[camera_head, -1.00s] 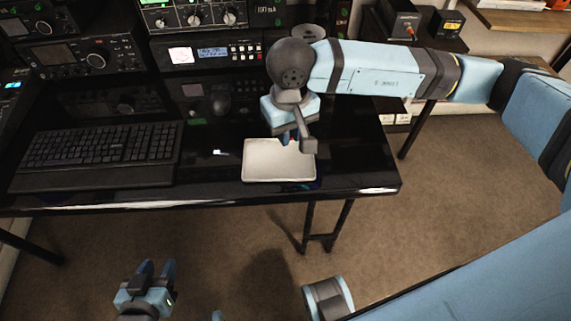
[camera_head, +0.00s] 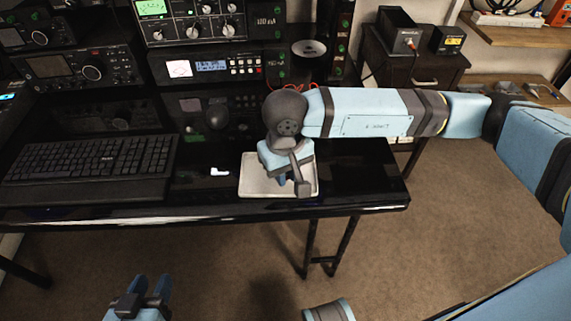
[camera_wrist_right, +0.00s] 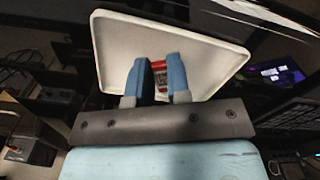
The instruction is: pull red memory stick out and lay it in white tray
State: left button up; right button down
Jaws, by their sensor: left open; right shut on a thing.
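The white tray (camera_head: 252,187) lies on the black desk, partly hidden by my right gripper; it also shows in the right wrist view (camera_wrist_right: 212,52). My right gripper (camera_head: 284,181) is over the tray. In the right wrist view its two blue fingers (camera_wrist_right: 158,72) are shut on the red memory stick (camera_wrist_right: 159,66), which shows between them in front of the tray. I cannot tell whether the stick touches the tray. My left gripper (camera_head: 150,284) is open and empty, low in front of the desk, above the carpet.
A black keyboard (camera_head: 90,160) lies left of the tray. Radio equipment (camera_head: 205,66) with knobs and displays lines the back of the desk. A small white item (camera_head: 220,171) is left of the tray. The desk is clear to the tray's right.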

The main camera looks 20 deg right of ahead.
jog(key=shift+f, duration=0.55)
pick_arm(q)
jog(key=shift+w+d+r, duration=0.15)
jog(key=shift+d+r, duration=0.1)
jog(key=shift+r, duration=0.1)
jog(key=shift+f+b, duration=0.75)
jog(key=shift+b, duration=0.05)
pick_arm(e)
jog(key=shift+f, duration=0.65)
jog(key=c, duration=1.2)
grip_release()
pick_arm(q)
jog(key=shift+r, duration=0.1)
pick_arm(e)
jog(key=shift+r, duration=0.2)
pick_arm(q)
jog(key=shift+r, duration=0.15)
pick_arm(e)
jog(key=shift+r, duration=1.35)
jog(key=o, duration=0.5)
